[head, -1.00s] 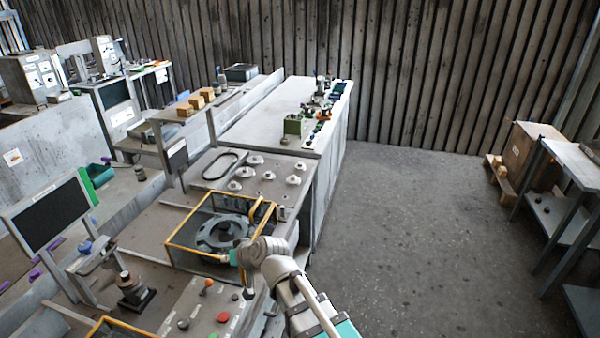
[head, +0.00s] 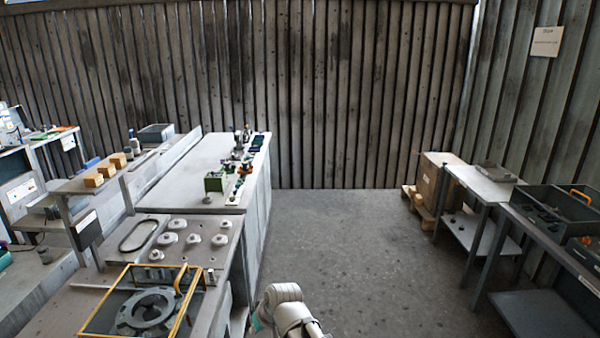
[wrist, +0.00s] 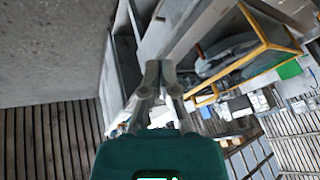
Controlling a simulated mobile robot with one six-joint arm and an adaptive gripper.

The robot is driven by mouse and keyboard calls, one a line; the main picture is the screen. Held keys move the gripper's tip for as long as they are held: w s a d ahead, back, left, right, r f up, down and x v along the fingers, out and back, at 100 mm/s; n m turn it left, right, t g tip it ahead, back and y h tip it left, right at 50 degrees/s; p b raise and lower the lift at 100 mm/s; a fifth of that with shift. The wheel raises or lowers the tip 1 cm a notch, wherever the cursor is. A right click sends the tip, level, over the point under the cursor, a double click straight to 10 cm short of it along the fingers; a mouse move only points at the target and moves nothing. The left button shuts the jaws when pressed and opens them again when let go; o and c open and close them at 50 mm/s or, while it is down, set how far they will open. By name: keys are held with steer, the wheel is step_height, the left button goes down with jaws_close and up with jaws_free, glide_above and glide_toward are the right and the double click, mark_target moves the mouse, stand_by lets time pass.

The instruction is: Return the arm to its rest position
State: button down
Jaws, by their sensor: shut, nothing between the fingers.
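My gripper (wrist: 160,84) shows in the wrist view with its two grey fingers together and nothing between them. It is out over the aisle side of the workbench, clear of the bench in the picture. In the head view only a pale joint of my arm shows at the bottom centre; the fingers are out of view there. The yellow-framed fixture (head: 181,304) with a grey ring-shaped housing (head: 146,311) in it stands on the bench, left of my arm. The fixture's yellow frame also shows in the wrist view (wrist: 262,22).
A bench plate with several pale round knobs (head: 220,240) lies behind the fixture. A white bench (head: 190,180) with small green parts runs to the wall. Shelved tables (head: 484,184) and a box on a pallet (head: 436,176) stand at right. The floor (head: 340,240) between is clear.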

steer(key=s+d+f+m+g+h, duration=0.1)
steer(key=s+d+m+h, duration=0.1)
steer(key=d, duration=1.2)
steer(key=s+d+f+m+g+h, duration=0.1)
steer(key=s+d+m+g+h, duration=0.1)
steer(key=d, duration=1.2)
steer(key=shift+d+f+m+h, duration=0.15)
steer(key=shift+d+m+h, duration=0.1)
steer(key=shift+m+h, duration=0.3)
